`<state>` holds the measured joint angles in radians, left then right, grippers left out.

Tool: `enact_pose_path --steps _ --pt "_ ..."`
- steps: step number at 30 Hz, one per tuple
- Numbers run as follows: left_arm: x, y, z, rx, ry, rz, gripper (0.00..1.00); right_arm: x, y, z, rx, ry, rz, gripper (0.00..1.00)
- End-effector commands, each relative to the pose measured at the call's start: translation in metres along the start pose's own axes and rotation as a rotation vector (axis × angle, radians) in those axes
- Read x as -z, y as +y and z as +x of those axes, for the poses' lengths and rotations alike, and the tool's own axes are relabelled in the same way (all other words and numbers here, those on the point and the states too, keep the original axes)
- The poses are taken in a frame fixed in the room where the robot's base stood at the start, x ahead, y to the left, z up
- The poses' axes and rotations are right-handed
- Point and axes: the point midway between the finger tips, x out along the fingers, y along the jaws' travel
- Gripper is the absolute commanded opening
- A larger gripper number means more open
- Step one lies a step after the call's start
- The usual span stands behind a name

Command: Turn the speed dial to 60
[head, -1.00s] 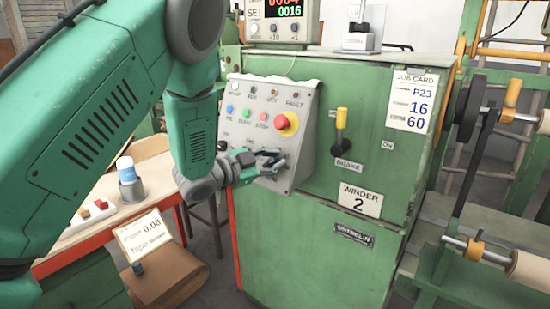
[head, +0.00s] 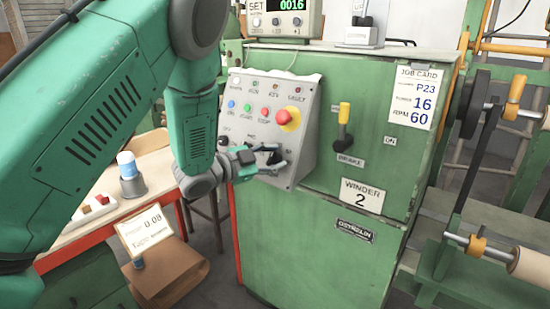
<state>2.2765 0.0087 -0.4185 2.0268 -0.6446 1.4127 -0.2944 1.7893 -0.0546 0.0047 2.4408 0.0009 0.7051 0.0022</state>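The grey control panel (head: 305,125) is on the front of the green winder cabinet (head: 320,225). My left gripper (head: 276,157) is at the lower part of the panel, its dark fingers around or in front of the spot where a dial would sit. The speed dial itself is hidden by the fingers, so its setting cannot be read. I cannot tell whether the fingers grip it. The job card (head: 413,97) on the cabinet reads P23, 16 and RPM 60. My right gripper is not in view.
A red mushroom button (head: 284,117) on a yellow base and several small coloured buttons sit just above the gripper. A yellow brake lever (head: 344,117) stands to the right. A counter box (head: 285,20) is on top. A side table (head: 150,160) is at left.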

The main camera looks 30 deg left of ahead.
Motion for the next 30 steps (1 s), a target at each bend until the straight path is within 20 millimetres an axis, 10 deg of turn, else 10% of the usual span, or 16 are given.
enact_pose_path --steps 8,30 --pt "0.002 -0.001 -0.006 0.003 0.003 0.001 0.30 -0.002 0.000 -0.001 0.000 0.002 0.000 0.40" --pt "-0.003 -0.001 -0.119 0.000 0.001 -0.001 0.30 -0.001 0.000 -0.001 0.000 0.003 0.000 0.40"
